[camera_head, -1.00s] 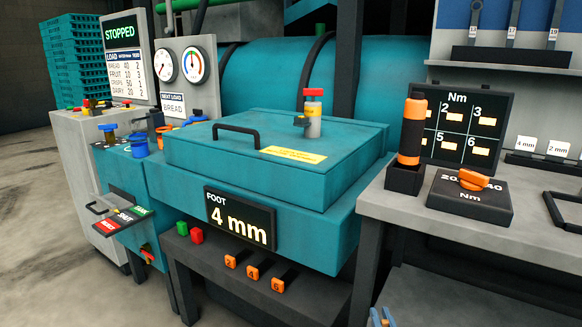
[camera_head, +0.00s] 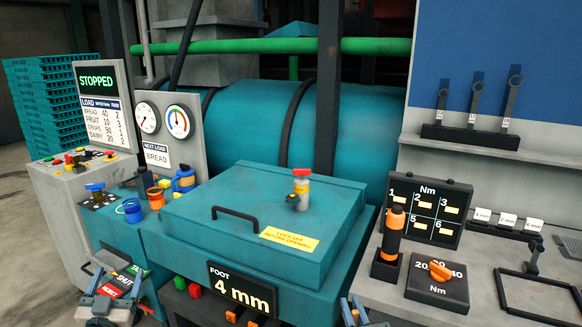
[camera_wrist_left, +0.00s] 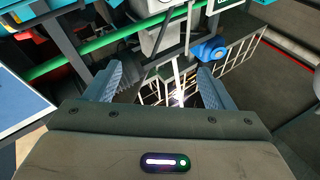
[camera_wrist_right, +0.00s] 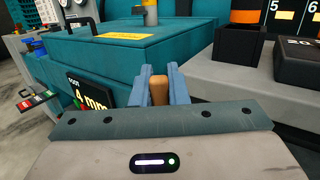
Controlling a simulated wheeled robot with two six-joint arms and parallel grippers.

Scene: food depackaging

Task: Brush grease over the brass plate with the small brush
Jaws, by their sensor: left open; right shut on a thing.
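My right gripper (camera_head: 354,308) is at the bottom edge of the head view, in front of the teal machine. In the right wrist view (camera_wrist_right: 159,80) its blue fingers are shut on a brown, rounded handle (camera_wrist_right: 159,92). Bristles are hidden, so I cannot confirm it is the small brush. My left gripper (camera_head: 115,281) is low at the left, in front of the red, black and green labels. In the left wrist view (camera_wrist_left: 158,85) its fingers are wide apart with nothing between them. I cannot pick out a brass plate or grease in any view.
The teal lid (camera_head: 255,215) has a black handle and a red-topped fitting (camera_head: 299,188). A blue pot (camera_head: 132,211) and orange pot (camera_head: 155,198) stand left. The grey bench (camera_head: 465,306) at right holds an orange-handled tool (camera_head: 391,235), a torque dial (camera_head: 437,280) and a black frame (camera_head: 535,298).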

